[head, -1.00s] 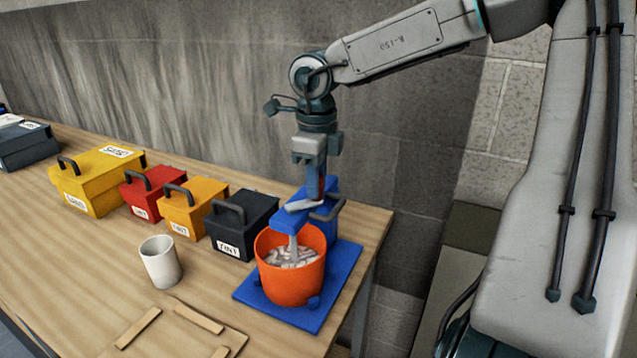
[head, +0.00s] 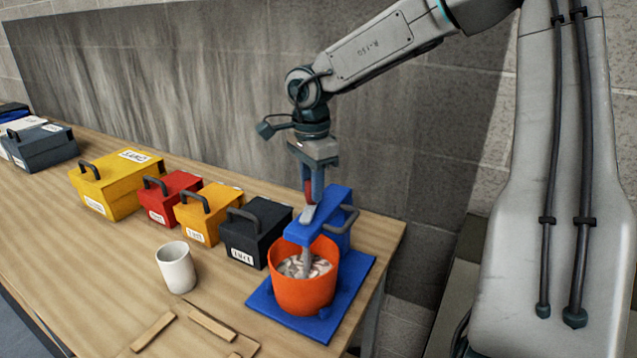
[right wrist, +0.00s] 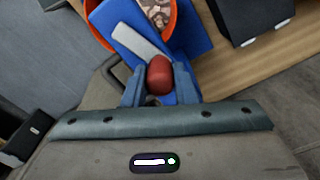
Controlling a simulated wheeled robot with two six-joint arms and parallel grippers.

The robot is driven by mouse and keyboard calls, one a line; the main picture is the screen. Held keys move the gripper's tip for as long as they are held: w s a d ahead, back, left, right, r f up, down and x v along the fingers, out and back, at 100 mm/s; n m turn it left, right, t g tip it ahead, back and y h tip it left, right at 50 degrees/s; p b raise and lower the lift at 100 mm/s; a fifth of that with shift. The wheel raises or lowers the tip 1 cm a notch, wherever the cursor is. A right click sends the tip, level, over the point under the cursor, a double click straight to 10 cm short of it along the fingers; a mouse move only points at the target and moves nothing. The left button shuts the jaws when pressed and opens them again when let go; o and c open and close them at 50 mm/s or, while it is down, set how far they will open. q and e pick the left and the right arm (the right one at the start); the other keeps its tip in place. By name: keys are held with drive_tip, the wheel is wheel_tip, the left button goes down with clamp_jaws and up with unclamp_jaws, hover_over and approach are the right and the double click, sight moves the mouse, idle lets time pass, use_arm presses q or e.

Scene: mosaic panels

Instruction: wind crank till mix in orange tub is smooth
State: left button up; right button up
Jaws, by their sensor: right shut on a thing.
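The orange tub (head: 302,296) stands on the blue base of the mixer (head: 328,216). The mix (head: 318,268) in it is streaky, pale with darker swirls; it also shows at the top of the right wrist view (right wrist: 156,12). A grey crank arm (right wrist: 138,41) lies on top of the mixer and carries a red knob (right wrist: 159,76). My right gripper (head: 309,187) is above the mixer, shut on the red knob, with a finger on each side of it in the right wrist view. My left gripper is in neither view.
Left of the mixer stand a dark box (head: 256,229), an orange box (head: 204,222), a red box (head: 168,197) and a yellow box (head: 116,185). A white cup (head: 176,267) and wooden strips (head: 211,326) are in front. The bench ends just right of the mixer.

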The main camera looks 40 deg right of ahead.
drive_tip(key=shift+w+a+n, duration=0.25)
drive_tip(key=shift+w+n, duration=0.1)
drive_tip(key=shift+n, duration=0.55)
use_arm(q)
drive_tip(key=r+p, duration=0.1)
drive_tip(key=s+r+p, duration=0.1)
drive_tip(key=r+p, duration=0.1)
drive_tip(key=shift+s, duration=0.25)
use_arm(e)
drive_tip(key=n, duration=0.1)
drive_tip(key=a+n, duration=0.1)
drive_tip(key=n, duration=0.1)
drive_tip(key=w+n, duration=0.1)
drive_tip(key=shift+w+a, duration=0.1)
drive_tip(key=shift+a, duration=0.15)
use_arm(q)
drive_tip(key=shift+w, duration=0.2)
use_arm(e)
drive_tip(key=o, duration=1)
drive_tip(key=shift+r, duration=0.1)
use_arm(q)
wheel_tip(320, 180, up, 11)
drive_tip(key=p, duration=1.1)
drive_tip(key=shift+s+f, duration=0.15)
use_arm(e)
wheel_tip(320, 180, up, 11)
